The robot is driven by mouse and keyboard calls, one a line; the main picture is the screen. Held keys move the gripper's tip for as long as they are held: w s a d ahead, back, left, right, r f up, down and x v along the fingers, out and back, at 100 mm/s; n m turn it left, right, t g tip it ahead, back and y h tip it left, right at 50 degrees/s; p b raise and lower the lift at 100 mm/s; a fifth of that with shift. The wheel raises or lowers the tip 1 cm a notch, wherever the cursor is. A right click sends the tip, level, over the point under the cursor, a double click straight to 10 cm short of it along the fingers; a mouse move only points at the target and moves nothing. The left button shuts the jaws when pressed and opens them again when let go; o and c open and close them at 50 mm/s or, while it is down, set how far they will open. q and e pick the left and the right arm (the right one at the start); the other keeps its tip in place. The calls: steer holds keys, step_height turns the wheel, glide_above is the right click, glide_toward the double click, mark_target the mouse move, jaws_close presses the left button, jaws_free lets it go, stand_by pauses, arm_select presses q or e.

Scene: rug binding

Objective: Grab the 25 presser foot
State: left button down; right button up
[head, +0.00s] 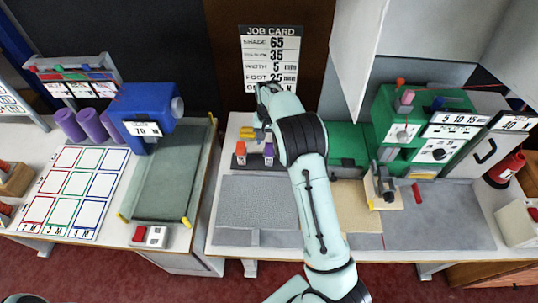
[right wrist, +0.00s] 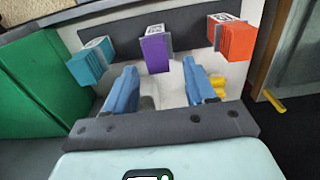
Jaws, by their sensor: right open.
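Three coloured presser feet stand in a row on a dark rack. In the right wrist view they are teal (right wrist: 88,64), purple (right wrist: 156,52) and orange (right wrist: 232,38); their small labels are not legible, so I cannot tell which is 25. The head view shows the orange foot (head: 240,148) and purple foot (head: 268,151); my right arm hides the teal one. My right gripper (right wrist: 161,78) is open and empty, its blue fingers either side of the purple foot's line of sight, apparently not touching it. My left gripper is out of view.
The job card (head: 270,60) reads foot 25 mm. A yellow item (right wrist: 219,87) lies beside one finger. The grey bench mat (head: 250,205) is clear.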

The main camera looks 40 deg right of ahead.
mark_target(269, 146)
steer(key=f, duration=0.4)
steer(key=shift+s+f, duration=0.25)
steer(key=shift+f, duration=0.1)
jaws_close()
steer(key=shift+r, duration=0.2)
